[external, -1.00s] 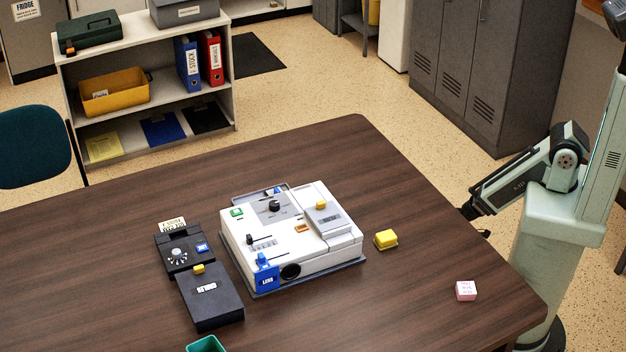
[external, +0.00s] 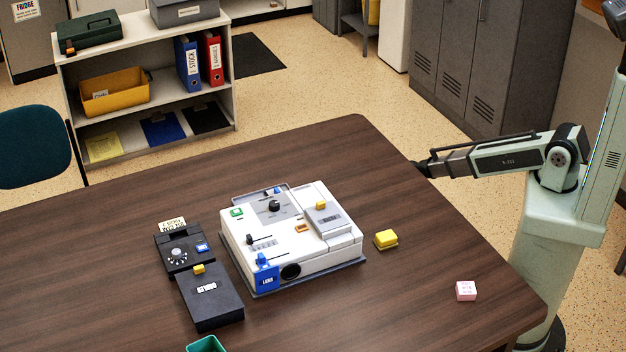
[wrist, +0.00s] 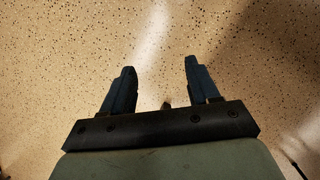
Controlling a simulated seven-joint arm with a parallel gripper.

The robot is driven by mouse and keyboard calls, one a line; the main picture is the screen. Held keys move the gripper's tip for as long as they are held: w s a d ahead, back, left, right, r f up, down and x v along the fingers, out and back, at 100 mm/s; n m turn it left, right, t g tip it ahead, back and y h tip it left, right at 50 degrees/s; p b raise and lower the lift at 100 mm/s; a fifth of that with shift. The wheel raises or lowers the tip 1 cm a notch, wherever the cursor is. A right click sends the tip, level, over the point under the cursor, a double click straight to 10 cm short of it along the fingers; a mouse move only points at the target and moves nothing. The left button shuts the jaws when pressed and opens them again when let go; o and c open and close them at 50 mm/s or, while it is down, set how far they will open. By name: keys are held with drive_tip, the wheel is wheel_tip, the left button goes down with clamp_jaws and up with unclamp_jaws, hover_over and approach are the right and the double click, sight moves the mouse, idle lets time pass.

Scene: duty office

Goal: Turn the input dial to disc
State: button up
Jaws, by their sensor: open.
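A white device (external: 290,240) with a grey base stands in the middle of the brown table. A black knob (external: 274,205) sits on a grey panel at its back; its lettering is too small to read. I cannot tell which of these is the input dial. My gripper (external: 418,167) is beyond the table's right edge, well apart from both devices. In the wrist view my gripper (wrist: 158,80) is open and empty above the speckled floor.
A yellow block (external: 386,239) lies just right of the white device. A pink cube (external: 466,290) lies near the table's right edge. A teal container (external: 206,344) is at the front. The table (external: 350,150) is clear behind the white device. Grey lockers (external: 470,70) stand behind my arm.

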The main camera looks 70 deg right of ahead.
drive_tip(key=w+d+r+t+h, duration=0.1)
drive_tip(key=w+d+r, duration=0.45)
drive_tip(key=d, duration=0.25)
drive_tip(key=w+d+r+m+t, duration=0.1)
drive_tip(key=w+d+r, duration=0.4)
drive_tip(key=w+d, duration=0.3)
drive_tip(key=w+d+r+t+h, duration=0.1)
drive_tip(key=w+d+r, duration=0.5)
drive_tip(key=d, duration=0.3)
drive_tip(key=w+a+r+n+t, duration=0.1)
drive_tip(key=w+a+r+n, duration=0.1)
drive_tip(key=w+r, duration=0.7)
drive_tip(key=w+a+r+n, duration=0.2)
drive_tip(key=w+r, duration=0.7)
drive_tip(key=r, duration=0.1)
drive_tip(key=w+a+r+n, duration=0.2)
drive_tip(key=w+a, duration=0.1)
drive_tip(key=a, duration=0.6)
drive_tip(key=w+a+r+n, duration=0.3)
drive_tip(key=w+a, duration=0.1)
drive_tip(key=a, duration=0.5)
wheel_tip(320, 180, up, 14)
drive_tip(key=n+g+y, duration=0.2)
drive_tip(key=n, duration=1.1)
hover_over(274, 203)
wheel_tip(274, 203, down, 12)
drive_tip(key=shift+a+f, duration=0.1)
drive_tip(key=shift+f, duration=0.15)
